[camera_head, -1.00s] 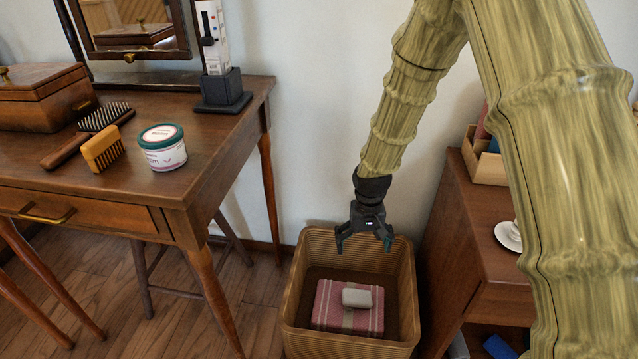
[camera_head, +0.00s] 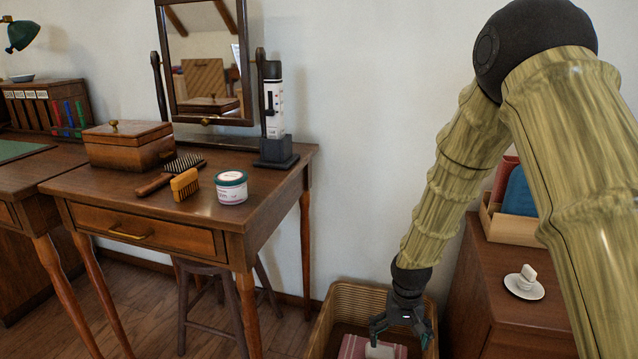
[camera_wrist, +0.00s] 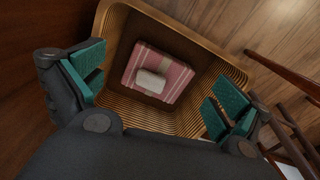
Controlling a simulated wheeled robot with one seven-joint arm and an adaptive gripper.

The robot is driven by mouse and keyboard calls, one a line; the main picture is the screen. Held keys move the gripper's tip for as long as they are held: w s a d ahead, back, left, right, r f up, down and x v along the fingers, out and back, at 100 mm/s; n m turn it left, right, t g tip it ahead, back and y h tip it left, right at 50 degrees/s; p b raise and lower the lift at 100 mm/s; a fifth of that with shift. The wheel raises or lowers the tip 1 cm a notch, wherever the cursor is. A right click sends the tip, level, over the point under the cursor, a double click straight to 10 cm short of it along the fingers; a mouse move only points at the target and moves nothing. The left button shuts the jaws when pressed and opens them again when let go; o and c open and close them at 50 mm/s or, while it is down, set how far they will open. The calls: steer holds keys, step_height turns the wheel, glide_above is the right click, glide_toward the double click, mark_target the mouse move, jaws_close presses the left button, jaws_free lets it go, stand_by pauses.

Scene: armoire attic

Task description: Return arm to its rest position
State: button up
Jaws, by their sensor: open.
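My gripper (camera_head: 402,325) is at the end of my arm, pointing down over the wicker basket (camera_head: 352,292). In the wrist view my gripper (camera_wrist: 158,95) has its two green-padded fingers spread wide with nothing between them. Below it in the basket (camera_wrist: 205,58) lies a pink striped folded cloth (camera_wrist: 172,62) with a pale, soap-like block (camera_wrist: 150,81) on top. In the head view the cloth (camera_head: 352,347) and block (camera_head: 379,352) show partly behind the gripper at the bottom edge.
A dressing table (camera_head: 110,192) with a mirror, wooden box (camera_head: 128,147), brushes and a tub (camera_head: 231,187) stands left. A brown cabinet (camera_head: 490,275) with a small dish (camera_head: 524,287) stands right of the basket. A stool (camera_head: 215,275) is under the table. Bare wall lies between.

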steer(key=s+f+p, duration=0.1)
steer(key=s+f, duration=1.5)
steer(key=s, duration=0.1)
steer(key=s+d+f+p, duration=0.1)
steer(key=s+f, duration=0.1)
steer(key=s, duration=0.8)
steer(key=s+d+f+p, duration=0.1)
steer(key=s+d+f, duration=0.1)
steer(key=s, duration=0.8)
step_height(320, 180, up, 38)
steer(key=p, duration=3.7)
steer(key=shift+w+n+p, duration=0.3)
steer(key=shift+n+p, duration=0.05)
steer(key=shift+n, duration=0.05)
steer(key=shift+f, duration=0.1)
steer(key=shift+c, duration=0.2)
